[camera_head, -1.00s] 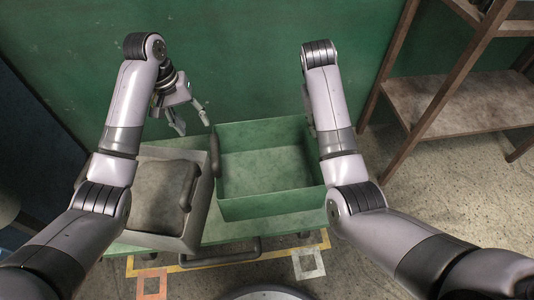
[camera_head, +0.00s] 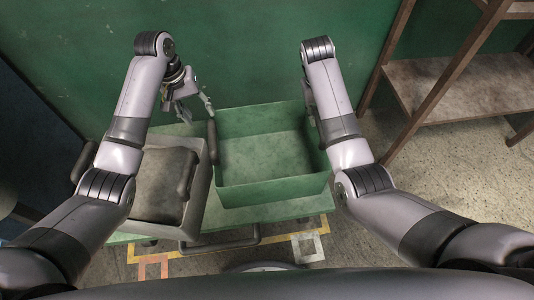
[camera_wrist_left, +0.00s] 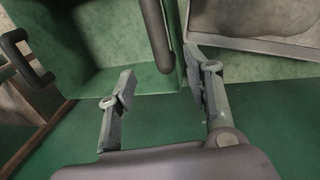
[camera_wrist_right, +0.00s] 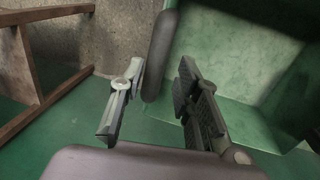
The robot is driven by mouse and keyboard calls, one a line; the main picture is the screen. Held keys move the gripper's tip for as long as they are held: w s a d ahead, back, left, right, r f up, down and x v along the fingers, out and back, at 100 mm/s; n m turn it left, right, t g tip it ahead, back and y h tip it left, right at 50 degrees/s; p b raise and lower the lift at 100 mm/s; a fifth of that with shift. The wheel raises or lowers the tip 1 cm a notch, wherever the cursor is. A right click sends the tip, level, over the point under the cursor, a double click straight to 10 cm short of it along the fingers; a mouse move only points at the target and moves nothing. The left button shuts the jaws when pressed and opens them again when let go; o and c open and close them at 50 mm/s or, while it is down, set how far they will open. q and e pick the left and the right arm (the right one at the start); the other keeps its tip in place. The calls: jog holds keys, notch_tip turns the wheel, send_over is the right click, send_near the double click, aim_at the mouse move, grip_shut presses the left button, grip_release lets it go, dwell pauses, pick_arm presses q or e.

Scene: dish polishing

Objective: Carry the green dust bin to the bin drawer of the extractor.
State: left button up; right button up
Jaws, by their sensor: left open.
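The green dust bin (camera_head: 260,190) stands on a green cart top at the centre of the head view, upright and apparently empty. It has dark handles on its left (camera_head: 212,142) and right sides. My left gripper (camera_head: 193,106) is open and empty, just beyond the left handle. In the left wrist view that handle (camera_wrist_left: 155,30) lies ahead of the spread fingers (camera_wrist_left: 162,90). My right gripper (camera_wrist_right: 158,95) is hidden behind its arm in the head view. In the right wrist view its fingers are apart, with the right handle (camera_wrist_right: 160,50) just ahead between them. No bin drawer is recognisable.
A grey bin (camera_head: 198,200) with a dark dusty load stands close against the green bin's left side. A green wall (camera_head: 240,50) is behind the cart. A brown shelf (camera_head: 450,85) stands at the right, with bare floor (camera_head: 440,160) before it.

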aim_at(211, 130)
pick_arm(q)
jog(key=f, duration=0.3)
jog(key=d+f, duration=0.1)
jog(key=f, duration=0.3)
jog(key=d+f, duration=0.1)
jog(key=f, duration=0.3)
jog(key=shift+w+f, duration=0.1)
jog(key=shift+w, duration=0.05)
pick_arm(e)
notch_tip(211, 130, down, 11)
jog(key=d, duration=0.2)
jog(key=shift+w, duration=0.15)
pick_arm(q)
jog(key=shift+c, duration=0.2)
pick_arm(e)
jog(key=shift+f, duration=0.1)
jog(key=shift+c, duration=0.2)
pick_arm(q)
jog(key=c, duration=0.7)
pick_arm(e)
grip_shut()
pick_arm(q)
jog(key=shift+d, duration=0.1)
grip_shut()
jog(key=shift+w+r, duration=0.1)
jog(key=shift+r, duration=0.15)
pick_arm(e)
jog(key=shift+w+r, duration=0.1)
jog(key=shift+r, duration=0.1)
